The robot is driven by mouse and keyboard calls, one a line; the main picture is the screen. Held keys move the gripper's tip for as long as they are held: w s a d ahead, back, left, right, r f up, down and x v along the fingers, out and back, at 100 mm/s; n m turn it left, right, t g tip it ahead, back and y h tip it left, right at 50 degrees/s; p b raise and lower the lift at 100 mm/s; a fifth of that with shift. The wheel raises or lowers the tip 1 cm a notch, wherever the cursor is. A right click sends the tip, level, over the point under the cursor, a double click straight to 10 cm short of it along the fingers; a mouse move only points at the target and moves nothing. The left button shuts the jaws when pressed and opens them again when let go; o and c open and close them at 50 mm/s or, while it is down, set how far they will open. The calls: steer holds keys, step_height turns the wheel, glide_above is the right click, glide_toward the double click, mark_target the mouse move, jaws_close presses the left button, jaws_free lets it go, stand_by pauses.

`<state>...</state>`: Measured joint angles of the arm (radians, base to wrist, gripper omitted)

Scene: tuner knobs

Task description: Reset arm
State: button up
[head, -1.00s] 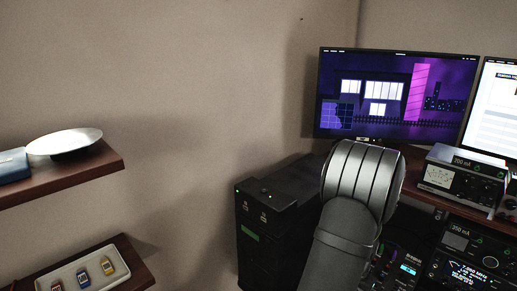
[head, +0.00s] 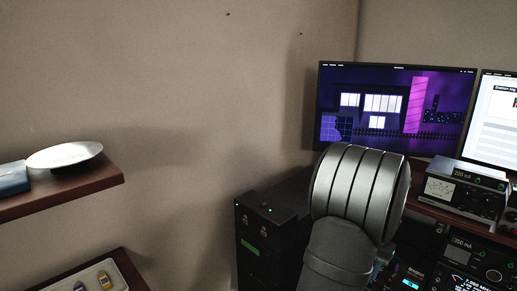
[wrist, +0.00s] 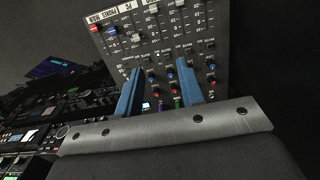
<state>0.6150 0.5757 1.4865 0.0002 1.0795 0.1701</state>
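My gripper (wrist: 161,76) shows in the wrist view as two blue fingers standing well apart, with nothing between them. Beyond the fingers is a panel (wrist: 205,40) with sliders and rows of small red and blue knobs. I cannot tell whether the fingers touch it. In the head view, a silver joint of my arm shows at the lower middle right, and my gripper is out of sight. A radio unit (head: 478,259) with a lit display and a knob is partly cut off at the lower right.
A meter box (head: 468,187) stands on the desk shelf below two monitors (head: 393,108). A black cabinet (head: 263,222) stands left of my arm. Wall shelves (head: 75,191) at the left hold a white dish (head: 64,156) and a blue box (head: 12,178). Dark equipment (wrist: 40,120) fills the wrist view's left.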

steer(key=s+d+r, duration=0.2)
steer(key=s, duration=0.4)
steer(key=s+d+r, duration=0.1)
steer(key=s+d, duration=0.1)
steer(key=s, duration=0.5)
steer(key=shift+s+r+t+h, duration=0.15)
steer(key=shift+r+t+h, duration=0.25)
steer(key=shift+o, duration=0.5)
steer(key=shift+d, duration=0.1)
steer(key=o, duration=0.3)
steer(key=shift+r, duration=0.1)
steer(key=o, duration=1)
steer(key=w+a+r, duration=0.2)
steer(key=w+a, duration=0.1)
steer(key=w+a+r, duration=0.1)
steer(key=w+a, duration=0.1)
steer(key=shift+w+a+r, duration=0.15)
steer(key=shift+w+r, duration=0.05)
steer(key=shift+w, duration=0.05)
steer(key=shift+o, duration=0.2)
steer(key=w+a+r, duration=0.2)
steer(key=w+a, duration=0.1)
steer(key=a, duration=0.1)
step_height(320, 180, down, 10)
steer(key=shift+w+d+r, duration=0.2)
steer(key=shift+d, duration=0.2)
